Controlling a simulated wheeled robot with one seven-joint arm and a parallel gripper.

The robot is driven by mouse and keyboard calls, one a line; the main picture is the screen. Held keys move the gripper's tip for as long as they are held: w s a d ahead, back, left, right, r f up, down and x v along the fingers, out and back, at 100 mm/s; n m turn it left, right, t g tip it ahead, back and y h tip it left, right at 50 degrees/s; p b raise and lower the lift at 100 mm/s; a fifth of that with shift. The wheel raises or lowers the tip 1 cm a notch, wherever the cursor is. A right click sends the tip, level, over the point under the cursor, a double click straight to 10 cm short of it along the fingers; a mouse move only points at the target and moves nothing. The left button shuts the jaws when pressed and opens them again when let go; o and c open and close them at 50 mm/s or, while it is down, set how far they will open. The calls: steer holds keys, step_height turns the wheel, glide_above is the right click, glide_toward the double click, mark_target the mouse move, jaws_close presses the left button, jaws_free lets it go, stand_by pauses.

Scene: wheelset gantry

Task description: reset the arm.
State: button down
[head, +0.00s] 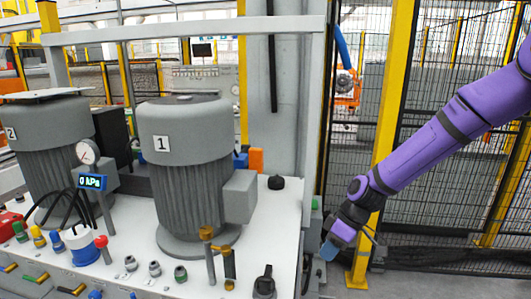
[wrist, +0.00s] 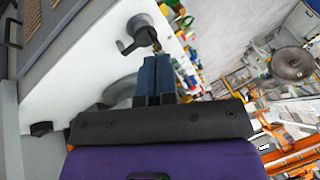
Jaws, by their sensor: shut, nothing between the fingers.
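My purple arm reaches in from the right edge of the head view, angled down and to the left. My gripper (head: 328,250) hangs at its end, just right of the white bench top, with blue fingertips pointing down. In the wrist view the two blue fingers (wrist: 154,75) lie side by side, closed together with nothing between them. A grey fitting with a dark lever (wrist: 141,32) shows beyond the fingertips in the wrist view; I cannot tell whether they are apart or touching.
The white bench (head: 130,278) carries two grey motors, marked 1 (head: 185,150) and 2 (head: 50,145), a gauge with a 0 kPa display (head: 92,182), brass fittings (head: 228,262) and a black knob (head: 264,282). A yellow post (head: 392,110) and mesh fence stand behind my arm.

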steer(key=s+d+r+m+t+h, duration=0.25)
steer(key=s+d+r, duration=0.25)
steer(key=r, duration=0.4)
steer(key=s+d+r+m+t+h, duration=0.1)
steer(key=s+d+r+m+h, duration=0.3)
steer(key=r, duration=0.6)
steer(key=s+d+r+m+t, duration=0.1)
steer(key=s+d+r+m, duration=0.1)
steer(key=s+r, duration=0.2)
steer(key=s+d+r+m+t, duration=0.2)
steer(key=s+d+r+m, duration=0.1)
steer(key=s, duration=0.8)
steer(key=shift+r+y, duration=0.45)
steer(key=shift+r, duration=0.35)
steer(key=shift+m, duration=0.25)
